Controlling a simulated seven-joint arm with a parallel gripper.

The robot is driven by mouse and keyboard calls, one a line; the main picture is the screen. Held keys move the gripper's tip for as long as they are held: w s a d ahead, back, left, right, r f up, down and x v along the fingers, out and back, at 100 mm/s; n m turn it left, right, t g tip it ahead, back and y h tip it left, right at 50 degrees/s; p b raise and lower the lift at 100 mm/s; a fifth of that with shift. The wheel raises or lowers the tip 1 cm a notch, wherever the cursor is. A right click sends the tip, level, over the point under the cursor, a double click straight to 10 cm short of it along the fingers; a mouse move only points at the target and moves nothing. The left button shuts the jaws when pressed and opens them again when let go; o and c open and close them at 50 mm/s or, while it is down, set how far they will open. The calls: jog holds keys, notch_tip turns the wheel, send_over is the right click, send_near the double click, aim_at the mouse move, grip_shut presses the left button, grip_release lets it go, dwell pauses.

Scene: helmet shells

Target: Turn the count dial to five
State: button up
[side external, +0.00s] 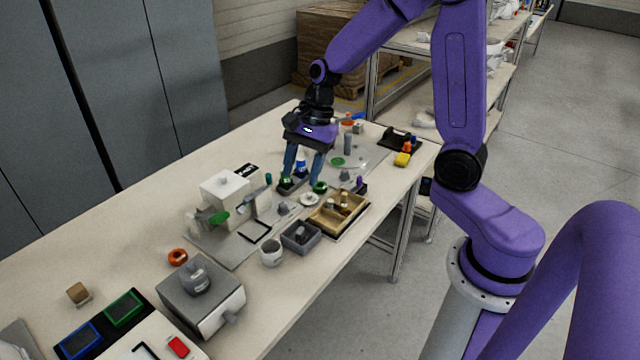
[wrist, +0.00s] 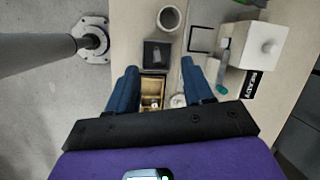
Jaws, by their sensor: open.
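My gripper (side external: 300,178) has blue fingers spread apart and points down over the middle of the bench. It holds nothing that I can see. A small white round disc (side external: 309,199) with a raised centre, possibly the count dial, lies just in front of the fingers. It shows partly beside the right finger in the wrist view (wrist: 178,100). I cannot read any numbers or a pointer on it. A grey box with a round grey knob (side external: 195,279) on top stands nearer the camera, away from my gripper. In the wrist view the fingers (wrist: 160,70) are wide apart.
A wooden compartment tray (side external: 325,220), a dark grey bin (side external: 300,242) and a white cup (side external: 271,257) stand in front of my gripper. A white block-shaped machine (side external: 222,190) stands to the left. Small green-topped parts (side external: 320,187) sit close to the fingertips.

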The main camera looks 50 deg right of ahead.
jog(key=s+a+r+n+g, duration=0.1)
jog(key=s+a+n, duration=0.3)
jog(key=s+n, duration=0.3)
jog(key=shift+s+r+n+h, duration=0.25)
jog(key=shift+n+h, duration=0.05)
jog(key=shift+n, duration=0.4)
jog(key=s+d+r+n+h, duration=0.1)
jog(key=s+r+n+h, duration=0.1)
jog(key=s+n, duration=1.4)
jog(key=n, duration=0.3)
jog(key=shift+s, duration=0.25)
